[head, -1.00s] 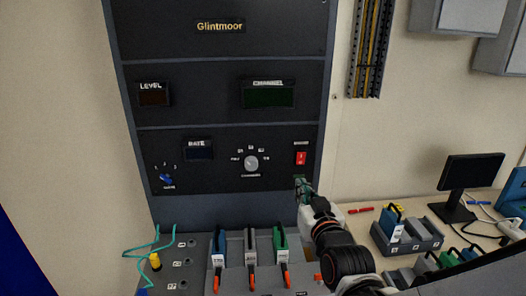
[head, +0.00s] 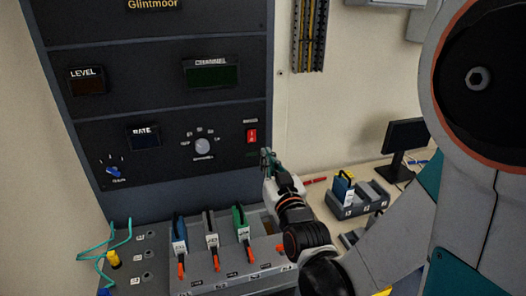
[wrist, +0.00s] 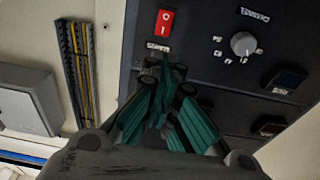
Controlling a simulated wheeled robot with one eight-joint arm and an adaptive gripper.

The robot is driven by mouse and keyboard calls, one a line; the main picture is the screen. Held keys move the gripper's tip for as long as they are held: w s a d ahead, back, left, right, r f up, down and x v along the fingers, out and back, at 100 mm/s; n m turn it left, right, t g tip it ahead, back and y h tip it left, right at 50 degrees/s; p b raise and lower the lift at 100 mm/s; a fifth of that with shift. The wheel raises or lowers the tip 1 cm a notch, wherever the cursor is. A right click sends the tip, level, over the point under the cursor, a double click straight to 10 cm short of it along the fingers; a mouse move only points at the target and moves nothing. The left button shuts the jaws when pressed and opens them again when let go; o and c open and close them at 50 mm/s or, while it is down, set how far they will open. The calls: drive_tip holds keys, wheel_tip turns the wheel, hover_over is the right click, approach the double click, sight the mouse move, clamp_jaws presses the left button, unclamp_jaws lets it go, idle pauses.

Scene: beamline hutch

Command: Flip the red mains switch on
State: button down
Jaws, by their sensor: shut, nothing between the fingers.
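The red mains switch (head: 252,136) is at the right end of the lowest dark panel of the rack. In the wrist view, which is upside down, the red switch (wrist: 165,22) shows a white O and a white I, and its label is beside it. I cannot tell which half is pressed in. My gripper (head: 266,153) is just below and slightly right of the switch in the head view. In the wrist view, my gripper's green fingers (wrist: 162,68) are closed together and empty, pointing toward the switch; a gap from the switch shows.
A selector knob (head: 203,146) and a blue gain knob (head: 114,172) are on the same panel. The displays look dark. Below stands a grey console (head: 160,268) with coloured modules and teal cables. A bench at right holds a module tray (head: 350,208) and a monitor (head: 405,136).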

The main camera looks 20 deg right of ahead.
drive_tip(key=b, duration=0.2)
approach(252, 136)
drive_tip(key=w+r, duration=0.2)
drive_tip(key=w, duration=0.1)
drive_tip(key=w+r, duration=0.1)
drive_tip(key=w, duration=0.1)
drive_tip(key=shift+w+r, duration=0.2)
drive_tip(key=shift+r, duration=0.05)
drive_tip(key=shift+w+r, duration=0.1)
drive_tip(key=shift+w, duration=0.4)
drive_tip(key=shift+w+r, duration=0.2)
drive_tip(key=shift+w, duration=0.15)
